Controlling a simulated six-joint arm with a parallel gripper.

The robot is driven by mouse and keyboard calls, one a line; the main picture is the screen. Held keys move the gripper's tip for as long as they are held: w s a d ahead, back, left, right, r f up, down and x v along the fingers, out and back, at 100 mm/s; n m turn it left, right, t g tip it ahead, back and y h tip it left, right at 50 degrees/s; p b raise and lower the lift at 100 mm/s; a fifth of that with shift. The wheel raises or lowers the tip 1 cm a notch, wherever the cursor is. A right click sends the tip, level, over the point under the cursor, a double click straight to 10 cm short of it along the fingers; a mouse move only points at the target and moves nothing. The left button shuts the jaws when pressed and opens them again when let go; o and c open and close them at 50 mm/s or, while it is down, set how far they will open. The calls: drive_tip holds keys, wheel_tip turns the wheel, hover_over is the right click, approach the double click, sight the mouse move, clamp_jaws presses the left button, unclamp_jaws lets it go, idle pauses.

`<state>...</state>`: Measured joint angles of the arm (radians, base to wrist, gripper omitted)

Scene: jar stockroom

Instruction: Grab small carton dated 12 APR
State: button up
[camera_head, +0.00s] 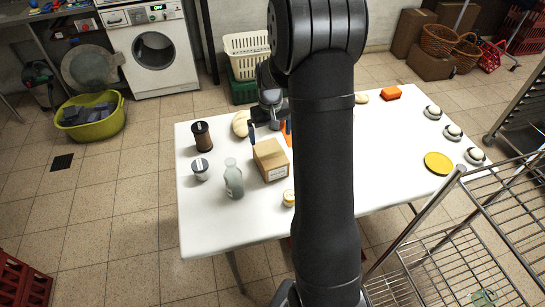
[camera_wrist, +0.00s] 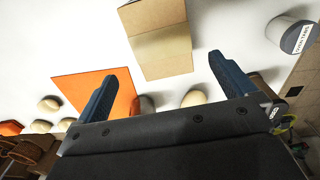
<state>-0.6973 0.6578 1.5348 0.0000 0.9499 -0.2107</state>
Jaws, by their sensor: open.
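A small brown cardboard carton (camera_head: 271,162) stands on the white table, with a white label on its near side. The label's writing is too small to read. In the wrist view the carton (camera_wrist: 158,42) is at the top, beyond my fingertips. My gripper (camera_head: 268,126) is just behind the carton in the head view, partly hidden by my arm. Its two blue fingers (camera_wrist: 162,70) are spread wide and empty in the wrist view. I see no contact with the carton.
A small yellow-lidded jar (camera_head: 289,198) is in front. An orange sheet (camera_wrist: 88,88) lies near one finger. My arm hides the table's middle.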

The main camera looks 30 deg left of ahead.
sight(270, 152)
wheel_tip(270, 152, down, 12)
drive_tip(key=shift+s+r, duration=0.15)
drive_tip(key=shift+r, duration=0.05)
drive_tip(key=c, duration=1)
drive_tip(key=shift+c, duration=0.2)
drive_tip(key=shift+r, duration=0.15)
